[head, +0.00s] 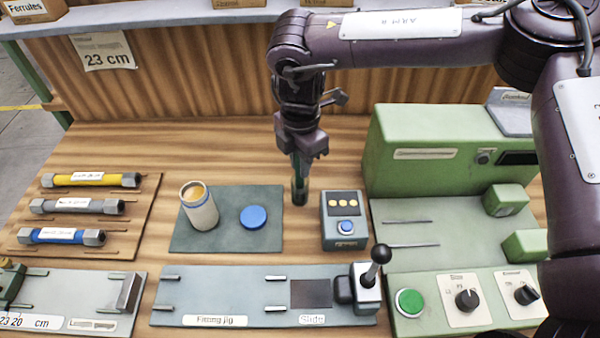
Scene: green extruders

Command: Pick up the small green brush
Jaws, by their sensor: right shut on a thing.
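My right gripper (301,163) comes down from above, over the middle of the bench. It is shut on a small dark green upright thing, which looks like the green brush (300,191). The brush's lower end is at or just above the wooden bench top; I cannot tell whether it touches. Its upper part is hidden between the fingers. It is between the dark mat on the left and the small box with the blue button on the right. My left gripper is not in view.
An open jar (201,214) and a blue lid (254,217) are on a dark mat (230,240). The button box (344,229) stands close right of the brush. A green machine (425,165) is further right. A fitting jig (220,285) with a lever (375,262) lies in front.

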